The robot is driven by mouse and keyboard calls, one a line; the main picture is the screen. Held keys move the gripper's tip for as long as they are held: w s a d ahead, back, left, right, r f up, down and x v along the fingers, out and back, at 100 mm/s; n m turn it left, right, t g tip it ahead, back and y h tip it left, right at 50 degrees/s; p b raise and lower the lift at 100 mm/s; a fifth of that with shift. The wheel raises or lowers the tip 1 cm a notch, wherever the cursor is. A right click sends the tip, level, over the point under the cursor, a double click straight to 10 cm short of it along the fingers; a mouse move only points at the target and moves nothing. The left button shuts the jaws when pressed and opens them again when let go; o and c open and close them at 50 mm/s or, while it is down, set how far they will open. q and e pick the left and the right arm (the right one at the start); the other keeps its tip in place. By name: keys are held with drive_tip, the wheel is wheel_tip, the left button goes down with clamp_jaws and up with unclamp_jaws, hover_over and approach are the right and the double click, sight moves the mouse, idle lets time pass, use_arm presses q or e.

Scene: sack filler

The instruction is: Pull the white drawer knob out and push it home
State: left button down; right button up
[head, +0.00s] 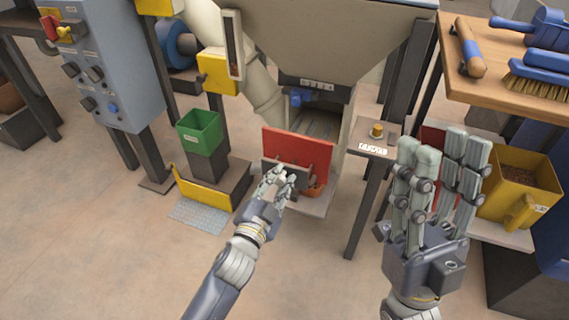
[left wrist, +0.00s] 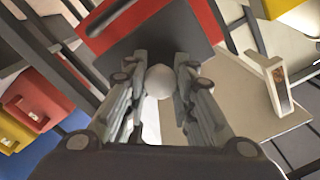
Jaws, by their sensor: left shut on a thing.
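In the left wrist view a round white knob (left wrist: 159,82) sits between the fingers of my left gripper (left wrist: 160,88), which is shut on it. Behind the knob is a dark plate (left wrist: 190,35) with a red panel above it. In the head view my left gripper (head: 279,180) is at the front of the red panel (head: 297,152) under the hopper.
A green bin (head: 199,131) and a yellow-edged step (head: 202,193) stand left of the panel. A small post table (head: 375,137) is to its right. A wooden shelf (head: 500,85) with brushes and a yellow scoop bin (head: 517,188) are at the far right. The floor in front is clear.

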use_arm(q)
drive_tip(key=shift+s+a, duration=0.1)
drive_tip(key=shift+s, duration=0.2)
drive_tip(key=c, duration=1.3)
unclamp_jaws()
drive_tip(key=v, duration=1.2)
